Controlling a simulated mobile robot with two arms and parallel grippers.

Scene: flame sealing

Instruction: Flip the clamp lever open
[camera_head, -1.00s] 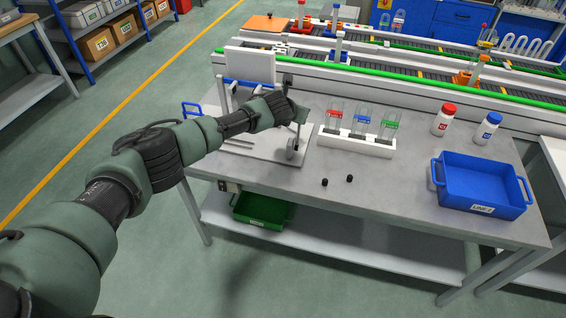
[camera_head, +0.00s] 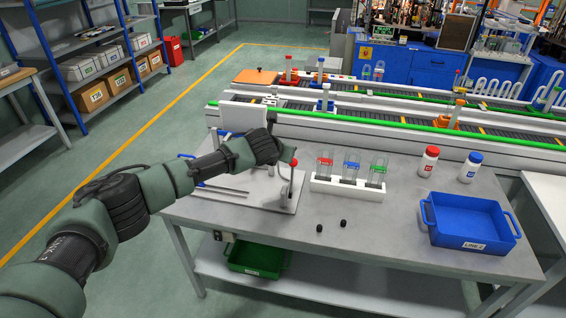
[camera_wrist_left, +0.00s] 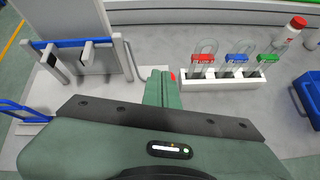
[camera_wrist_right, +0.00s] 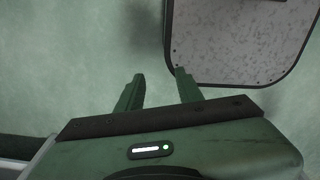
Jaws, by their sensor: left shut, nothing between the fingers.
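The clamp fixture's grey base plate (camera_head: 226,197) lies on the workbench, with a pale upright panel behind. The clamp lever (camera_head: 291,182) stands roughly upright at its right side with a red knob (camera_head: 294,162) on top. My left gripper (camera_head: 279,150) is at the lever's top, just left of the knob. In the left wrist view its fingers (camera_wrist_left: 160,78) are shut and empty, and a bit of the red knob (camera_wrist_left: 173,76) shows right beside them. Contact cannot be told; the rest of the lever is hidden there. My right gripper (camera_wrist_right: 159,74) is open and empty, away from the bench.
A white rack (camera_head: 348,188) with red, blue and green clipped tubes stands right of the fixture. Two black caps (camera_head: 344,223) lie in front. Red-capped and blue-capped bottles and a blue bin (camera_head: 468,221) are farther right. A conveyor (camera_head: 390,133) runs behind the bench.

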